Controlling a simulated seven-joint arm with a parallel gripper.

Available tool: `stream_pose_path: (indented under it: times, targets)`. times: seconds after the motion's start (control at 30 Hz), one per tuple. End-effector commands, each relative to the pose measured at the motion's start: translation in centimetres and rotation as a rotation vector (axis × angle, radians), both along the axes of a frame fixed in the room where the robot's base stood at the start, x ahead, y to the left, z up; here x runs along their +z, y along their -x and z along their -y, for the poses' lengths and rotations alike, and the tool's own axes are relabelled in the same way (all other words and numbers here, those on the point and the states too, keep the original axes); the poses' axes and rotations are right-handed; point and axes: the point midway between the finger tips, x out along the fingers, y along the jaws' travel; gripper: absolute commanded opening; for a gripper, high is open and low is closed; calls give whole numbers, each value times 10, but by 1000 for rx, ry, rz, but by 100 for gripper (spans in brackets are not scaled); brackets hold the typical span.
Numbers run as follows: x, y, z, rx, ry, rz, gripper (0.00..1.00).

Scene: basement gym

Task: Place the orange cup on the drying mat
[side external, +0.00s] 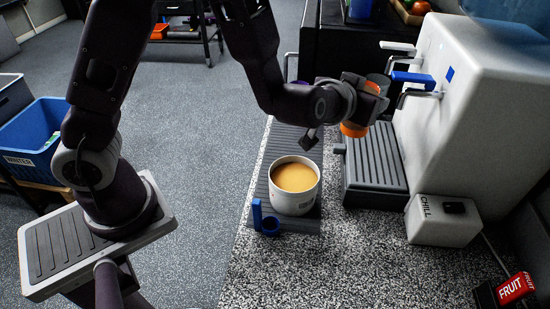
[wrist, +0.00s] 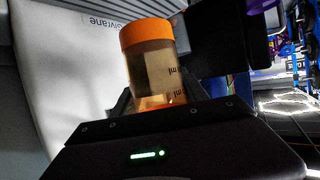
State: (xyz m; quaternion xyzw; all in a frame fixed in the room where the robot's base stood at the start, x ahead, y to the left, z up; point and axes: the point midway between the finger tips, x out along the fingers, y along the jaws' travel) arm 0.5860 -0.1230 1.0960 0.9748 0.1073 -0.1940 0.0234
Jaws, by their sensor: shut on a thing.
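The orange cup (side external: 353,129) is in my gripper (side external: 362,105). In the wrist view the cup (wrist: 150,70) shows a see-through wall with ml markings, an orange band at one end and orange near the jaws. My gripper (wrist: 152,108) is shut on it, and its body hides part of the cup. In the side view, the cup is seen over the far end of the drip tray, to the right of the drying mat. The drying mat (side external: 285,142) is a dark grey ribbed strip on the counter; my arm hides part of its far end.
A white mug of tan drink (side external: 294,198) stands on the mat's near part, beside a blue holder (side external: 268,224). The ribbed drip tray (side external: 378,165) lies before a white dispenser (side external: 465,95) with levers. A CHILL box (side external: 440,220) stands at right.

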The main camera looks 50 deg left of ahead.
Motion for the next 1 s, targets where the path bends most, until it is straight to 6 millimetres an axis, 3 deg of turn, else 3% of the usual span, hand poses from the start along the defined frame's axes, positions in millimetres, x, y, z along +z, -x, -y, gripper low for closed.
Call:
stream_pose_path:
  times: [0.2, 0.43, 0.57, 0.7, 0.83, 1.0]
  targets:
    - [25, 0, -55, -187, -1, 5, 3]
    - [23, -10, -77, -451, -5, 14, 3]
    - [4, 6, -95, -625, -14, 9, 3]
    - [-26, 46, -115, -828, -10, -2, 3]
    - [-44, 82, -127, -955, -3, -1, 3]
    - [-71, 97, -129, -1005, 6, 0, 3]
